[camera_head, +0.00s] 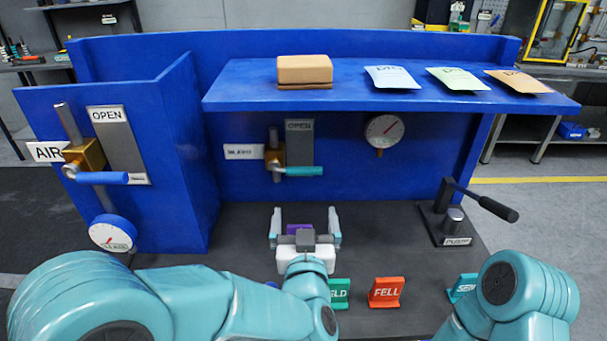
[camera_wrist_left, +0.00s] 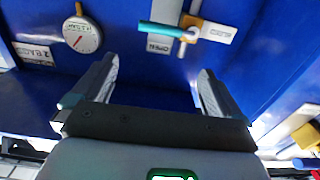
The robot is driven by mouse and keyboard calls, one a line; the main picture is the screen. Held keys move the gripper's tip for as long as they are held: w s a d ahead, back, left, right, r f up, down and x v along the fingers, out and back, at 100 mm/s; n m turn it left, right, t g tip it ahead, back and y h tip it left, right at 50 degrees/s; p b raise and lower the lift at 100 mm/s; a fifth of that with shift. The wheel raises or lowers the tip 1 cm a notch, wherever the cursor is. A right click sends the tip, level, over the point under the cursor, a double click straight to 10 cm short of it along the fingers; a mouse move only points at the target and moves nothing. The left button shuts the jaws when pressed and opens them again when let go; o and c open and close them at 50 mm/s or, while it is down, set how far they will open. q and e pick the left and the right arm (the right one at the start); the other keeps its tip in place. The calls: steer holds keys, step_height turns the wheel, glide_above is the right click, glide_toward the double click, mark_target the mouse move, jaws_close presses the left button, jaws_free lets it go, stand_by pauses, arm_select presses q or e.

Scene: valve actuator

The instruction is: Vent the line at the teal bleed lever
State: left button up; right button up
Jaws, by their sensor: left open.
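The teal bleed lever (camera_head: 304,171) lies horizontal on the blue back panel, pointing right from a brass valve body (camera_head: 275,158). A grey plate (camera_head: 300,138) behind it reads OPEN at its top. A white label (camera_head: 244,152) stands to its left, too small to read surely. The lever also shows in the left wrist view (camera_wrist_left: 161,29), beyond the fingertips. My left gripper (camera_head: 305,222) is open and empty, below and in front of the lever, apart from it. It also shows in the left wrist view (camera_wrist_left: 157,82). My right gripper is out of view.
A blue-handled AIR valve (camera_head: 102,178) is on the left panel. A gauge (camera_head: 384,130) hangs right of the bleed lever, under a shelf (camera_head: 240,90) that overhangs it. A black-handled pump (camera_head: 455,215) stands at right. Small signs, including a red one (camera_head: 386,292), stand in front.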

mark_target(304, 172)
arm_select(q)
steer(key=w+p, duration=0.1)
steer(key=w, duration=0.4)
steer(key=w+p, duration=0.1)
steer(key=w, duration=0.3)
steer(key=w+p, duration=0.1)
steer(key=w, duration=0.4)
steer(key=shift+w+f, duration=0.25)
steer(key=shift+w, duration=0.35)
steer(key=shift+r, duration=0.15)
steer(key=shift+w, duration=0.15)
steer(key=c, duration=1.2)
steer(key=shift+o, duration=0.2)
steer(key=shift+n+b, duration=0.4)
steer(key=shift+b, duration=0.2)
steer(key=n+b, duration=0.1)
steer(key=r+n+b, duration=0.1)
steer(key=n+b, duration=0.1)
steer(key=shift+a+r+b, duration=0.2)
steer(key=shift+r+b, duration=0.1)
steer(key=shift+a+r+n+b, duration=0.75)
steer(key=shift+a+n+b, duration=0.35)
steer(key=shift+n+b, duration=0.9)
steer(key=shift+a+r+n+b, duration=0.8)
steer(key=shift+a+n+b, duration=0.45)
steer(key=shift+n, duration=1.35)
steer(key=shift+a+r+n+b, duration=0.9)
steer(key=shift+n+b, duration=0.8)
steer(key=shift+n, duration=0.6)
steer(key=shift+a+f, duration=0.15)
